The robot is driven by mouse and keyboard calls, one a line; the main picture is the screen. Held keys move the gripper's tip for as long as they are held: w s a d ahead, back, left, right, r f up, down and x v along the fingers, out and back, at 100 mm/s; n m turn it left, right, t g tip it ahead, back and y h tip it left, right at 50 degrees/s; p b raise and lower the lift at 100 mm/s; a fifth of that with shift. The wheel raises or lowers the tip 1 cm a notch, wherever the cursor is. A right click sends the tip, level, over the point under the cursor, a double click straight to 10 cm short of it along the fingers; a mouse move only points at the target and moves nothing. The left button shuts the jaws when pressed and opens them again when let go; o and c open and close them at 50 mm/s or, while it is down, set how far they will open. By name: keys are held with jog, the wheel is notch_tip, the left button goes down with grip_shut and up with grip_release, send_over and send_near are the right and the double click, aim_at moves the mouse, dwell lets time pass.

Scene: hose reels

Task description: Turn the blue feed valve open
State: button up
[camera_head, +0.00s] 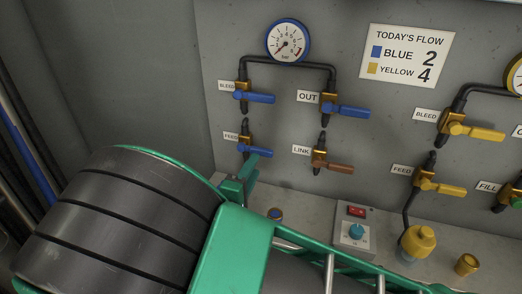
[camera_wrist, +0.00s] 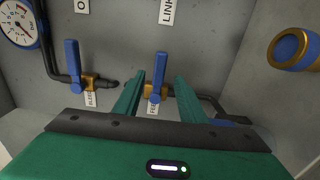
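The blue feed valve (camera_head: 256,151) is at the lower left of the panel, beside a FEED label (camera_head: 230,136). Its blue lever points right, across the upright pipe. In the wrist view the lever (camera_wrist: 160,72) points up from its brass body, with the FEED label (camera_wrist: 153,110) below. My gripper (camera_wrist: 161,80) is open, with one green finger on each side of the lever and a visible gap on both sides. In the head view my gripper (camera_head: 243,180) is just below the feed valve. Whether a finger touches the lever cannot be seen.
Nearby are the blue bleed lever (camera_head: 256,97), blue out lever (camera_head: 350,111) and brown link lever (camera_head: 337,168). A gauge (camera_head: 288,41) sits above, its needle low. A sign (camera_head: 409,55) reads blue 2, yellow 4. A control box (camera_head: 355,231) stands on the ledge. Yellow valves (camera_head: 475,131) are at right.

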aim_at(262, 152)
jog(key=x, duration=0.9)
jog(key=shift+w+a, duration=0.1)
jog(key=shift+a, duration=0.1)
grip_shut()
